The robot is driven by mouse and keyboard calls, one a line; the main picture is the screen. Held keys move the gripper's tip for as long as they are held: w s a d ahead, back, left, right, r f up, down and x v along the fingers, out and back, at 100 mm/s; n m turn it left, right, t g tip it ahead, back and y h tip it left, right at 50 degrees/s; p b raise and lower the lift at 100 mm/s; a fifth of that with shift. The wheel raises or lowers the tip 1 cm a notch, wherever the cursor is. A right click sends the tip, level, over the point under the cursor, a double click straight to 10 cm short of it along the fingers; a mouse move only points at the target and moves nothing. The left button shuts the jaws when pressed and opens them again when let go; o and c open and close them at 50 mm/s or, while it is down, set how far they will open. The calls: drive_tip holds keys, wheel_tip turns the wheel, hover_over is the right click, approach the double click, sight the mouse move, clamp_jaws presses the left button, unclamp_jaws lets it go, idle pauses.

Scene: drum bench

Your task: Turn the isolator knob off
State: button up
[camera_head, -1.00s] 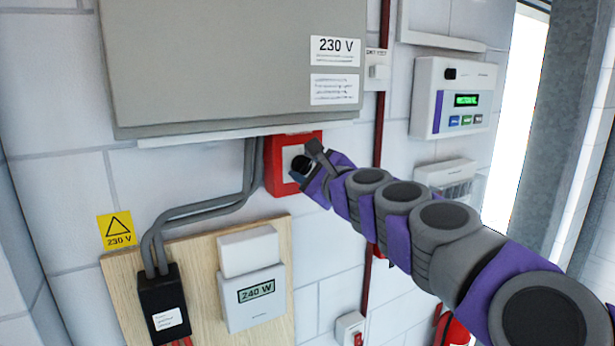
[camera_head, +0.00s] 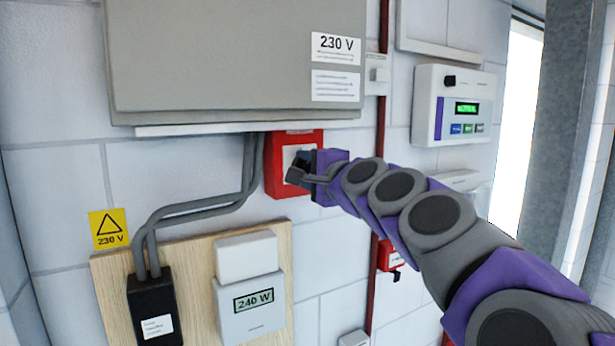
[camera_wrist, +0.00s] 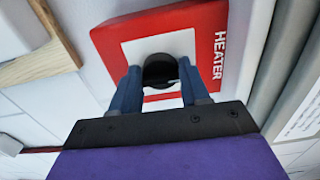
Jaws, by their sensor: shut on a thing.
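The isolator is a red box with a white face (camera_head: 280,166), mounted on the wall under the grey cabinet. In the wrist view the red box (camera_wrist: 115,40) carries the word HEATER along one side. Its black round knob (camera_wrist: 160,70) sits on the white face, between the two blue fingers of my gripper (camera_wrist: 160,88). The gripper is shut on the knob. In the head view my gripper (camera_head: 298,170) is at the box's front and hides the knob. The knob's exact angle cannot be told.
A grey cabinet (camera_head: 220,60) marked 230 V hangs just above the isolator. Grey cables (camera_head: 200,212) run down to a black box (camera_head: 155,310). A meter (camera_head: 252,305) reads 240 W. A control panel (camera_head: 455,105) is at right. A smaller red box (camera_head: 390,255) sits lower right.

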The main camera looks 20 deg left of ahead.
drive_tip(key=shift+f, duration=0.15)
idle(0.3)
drive_tip(key=o, duration=0.7)
drive_tip(key=shift+w, duration=0.1)
drive_tip(key=o, duration=0.3)
drive_tip(key=shift+w+a, duration=0.15)
drive_tip(key=shift+a, duration=0.15)
drive_tip(key=shift+o, duration=0.2)
drive_tip(key=shift+s+d, duration=0.35)
drive_tip(key=shift+d, duration=0.1)
drive_tip(key=b+v, duration=0.1)
drive_tip(key=v, duration=1.5)
